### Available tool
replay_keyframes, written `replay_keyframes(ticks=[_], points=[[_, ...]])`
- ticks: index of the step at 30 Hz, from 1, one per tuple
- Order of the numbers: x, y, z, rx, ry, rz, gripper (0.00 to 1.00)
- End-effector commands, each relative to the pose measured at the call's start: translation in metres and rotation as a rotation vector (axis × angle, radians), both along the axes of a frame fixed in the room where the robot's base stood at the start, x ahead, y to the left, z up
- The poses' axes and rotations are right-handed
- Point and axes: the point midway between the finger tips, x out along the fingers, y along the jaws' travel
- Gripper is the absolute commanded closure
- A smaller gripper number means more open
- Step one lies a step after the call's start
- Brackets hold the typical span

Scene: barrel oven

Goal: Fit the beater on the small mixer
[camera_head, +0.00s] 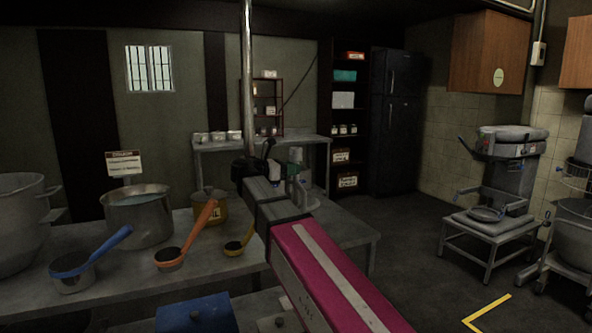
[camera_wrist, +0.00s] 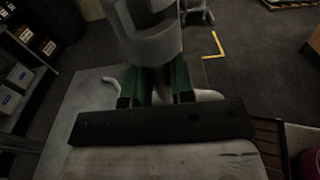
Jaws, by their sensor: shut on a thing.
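My gripper (camera_head: 296,184) is above the far end of the worktable in the head view. It also shows in the wrist view (camera_wrist: 158,88), where its green fingers are shut on a grey rounded piece (camera_wrist: 150,35), which I take to be the beater. Pale curved ends show beside and behind the fingers; the rest of its shape is hidden. The small mixer (camera_head: 512,165), grey with a thick head, stands on a low metal stand (camera_head: 487,233) at the right. It is well apart from my gripper.
A larger mixer (camera_head: 575,225) is cut off at the right edge. A metal post (camera_head: 247,70) rises near my arm. The worktable (camera_head: 115,285) holds pots and ladles. Dark open floor (camera_head: 415,270) with a yellow corner mark (camera_head: 487,314) lies between table and mixers.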

Motion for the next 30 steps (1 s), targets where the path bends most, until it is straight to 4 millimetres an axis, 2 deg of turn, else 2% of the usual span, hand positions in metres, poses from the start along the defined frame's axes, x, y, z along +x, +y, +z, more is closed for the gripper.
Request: replay_keyframes(ticks=[17, 30], points=[[-0.001, 0.003, 0.003, -0.017, -0.007, 0.000, 1.00], [0.000, 0.003, 0.032, -0.016, -0.008, 0.000, 1.00]])
